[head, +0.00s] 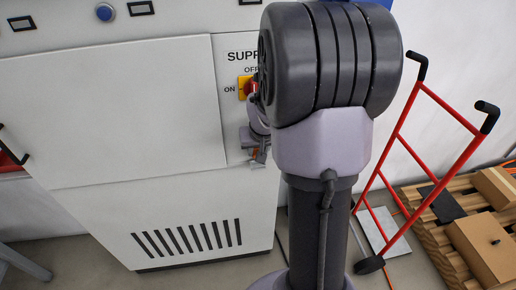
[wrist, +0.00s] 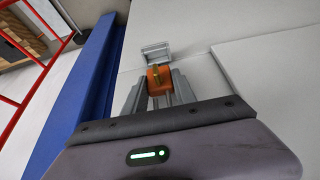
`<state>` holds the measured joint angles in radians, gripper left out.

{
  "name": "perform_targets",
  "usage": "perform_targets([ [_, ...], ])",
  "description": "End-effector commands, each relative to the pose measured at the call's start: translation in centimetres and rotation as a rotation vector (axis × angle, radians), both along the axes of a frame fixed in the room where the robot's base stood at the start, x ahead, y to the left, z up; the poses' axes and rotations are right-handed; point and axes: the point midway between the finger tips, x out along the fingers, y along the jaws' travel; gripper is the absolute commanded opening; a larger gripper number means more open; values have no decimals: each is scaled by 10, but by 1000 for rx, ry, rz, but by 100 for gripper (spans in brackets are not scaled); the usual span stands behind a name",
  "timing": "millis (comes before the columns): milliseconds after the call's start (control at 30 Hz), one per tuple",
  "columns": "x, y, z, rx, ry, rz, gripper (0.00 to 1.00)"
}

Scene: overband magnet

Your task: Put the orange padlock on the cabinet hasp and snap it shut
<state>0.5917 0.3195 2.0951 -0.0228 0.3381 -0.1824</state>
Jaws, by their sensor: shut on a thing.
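The orange padlock (wrist: 159,82) sits between the fingertips of my gripper (wrist: 157,88) in the wrist view, and the gripper is shut on it. A brass-coloured part shows on the padlock's face. A grey metal bracket that looks like the hasp (wrist: 155,51) is on the pale cabinet face (wrist: 200,75), just beyond the padlock. I cannot tell whether the shackle passes through it or is closed. In the head view my gripper (head: 259,153) is at the right edge of the white cabinet (head: 120,110), below the switch, mostly hidden by my arm.
A red and yellow rotary switch (head: 247,88) sits on the cabinet above my gripper. A red hand truck (head: 425,170) stands at the right, by a wooden pallet (head: 440,255) with boxes. A blue upright strip (wrist: 92,85) runs left of my gripper in the wrist view.

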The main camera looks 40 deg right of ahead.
Motion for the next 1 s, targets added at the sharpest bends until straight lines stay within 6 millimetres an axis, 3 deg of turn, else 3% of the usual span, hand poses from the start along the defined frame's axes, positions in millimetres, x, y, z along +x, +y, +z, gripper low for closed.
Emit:
perform_targets([
  [33, 0, 0, -12, 0, 0, 0, 0],
  [167, 0, 0, -20, 0, 0, 0, 0],
  [1000, 0, 0, -18, 0, 0, 0, 0],
])
